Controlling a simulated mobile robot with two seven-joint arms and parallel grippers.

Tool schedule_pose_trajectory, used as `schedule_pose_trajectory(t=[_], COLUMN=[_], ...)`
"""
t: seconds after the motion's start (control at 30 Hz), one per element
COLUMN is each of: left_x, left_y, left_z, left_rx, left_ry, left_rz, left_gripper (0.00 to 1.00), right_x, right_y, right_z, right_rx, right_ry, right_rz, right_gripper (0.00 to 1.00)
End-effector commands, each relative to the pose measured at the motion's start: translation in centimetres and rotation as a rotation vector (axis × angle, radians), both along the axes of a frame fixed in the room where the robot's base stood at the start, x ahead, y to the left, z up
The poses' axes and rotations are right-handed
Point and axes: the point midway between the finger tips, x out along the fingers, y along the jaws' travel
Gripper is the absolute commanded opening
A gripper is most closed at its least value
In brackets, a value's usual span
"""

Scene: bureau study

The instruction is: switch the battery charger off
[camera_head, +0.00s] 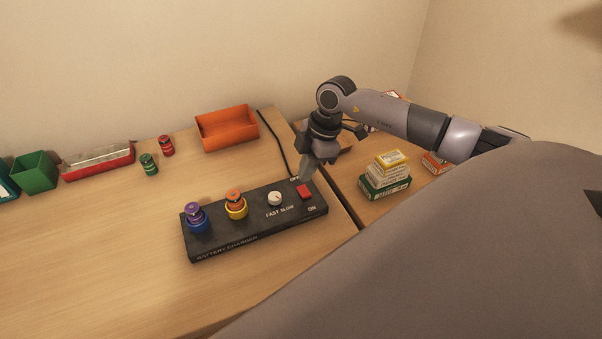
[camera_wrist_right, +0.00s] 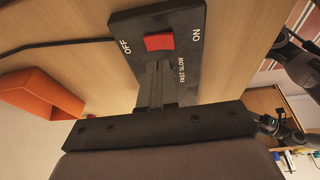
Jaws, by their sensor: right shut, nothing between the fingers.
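The black battery charger (camera_head: 250,232) lies on the desk, with a purple battery (camera_head: 195,212) in a blue ring and an orange battery (camera_head: 234,196) in a yellow ring. A white knob (camera_head: 274,198) marked FAST SLOW sits to their right. The red switch (camera_head: 305,191) is at the right end, between OFF at the back and ON at the front; it also shows in the right wrist view (camera_wrist_right: 159,42). My right gripper (camera_head: 304,178) is shut and empty, its tips close by the switch on the OFF side; contact is unclear.
A green battery (camera_head: 149,164) and a red battery (camera_head: 166,146) stand behind the charger. An orange bin (camera_head: 227,129), a red tray (camera_head: 97,162) and a green bin (camera_head: 35,172) line the back. Stacked small boxes (camera_head: 386,177) stand right of the desk gap. The left front is clear.

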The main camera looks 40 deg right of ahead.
Motion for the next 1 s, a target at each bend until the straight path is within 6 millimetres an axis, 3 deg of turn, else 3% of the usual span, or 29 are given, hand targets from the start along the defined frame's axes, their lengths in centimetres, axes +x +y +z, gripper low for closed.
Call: schedule_pose_trajectory(t=[0.03, 0.3, 0.43, 0.63, 1.0], left_x=[0.0, 0.0, 0.0, 0.0, 0.0], left_y=[0.0, 0.1, 0.0, 0.0, 0.0], left_z=[0.6, -0.5, -0.7, -0.7, -0.7], left_rx=[0.000, 0.001, 0.001, 0.001, 0.000], left_ry=[0.000, -0.001, -0.001, -0.001, -0.001], left_rz=[0.000, 0.000, -0.001, -0.001, 0.000], left_gripper=[0.43, 0.43, 0.43, 0.43, 0.43], right_x=[0.1, 0.8, 1.0, 1.1, 1.1], right_y=[-0.4, -2.4, -3.0, -3.4, -3.4], right_z=[0.7, 6.4, 8.3, 9.6, 9.7], right_rx=[-0.001, -0.001, -0.001, 0.000, 0.000], right_ry=[0.000, -0.005, -0.003, 0.000, 0.001], right_rz=[-0.002, -0.001, -0.001, -0.001, -0.001], right_gripper=[0.00, 0.00, 0.00, 0.00, 0.00])
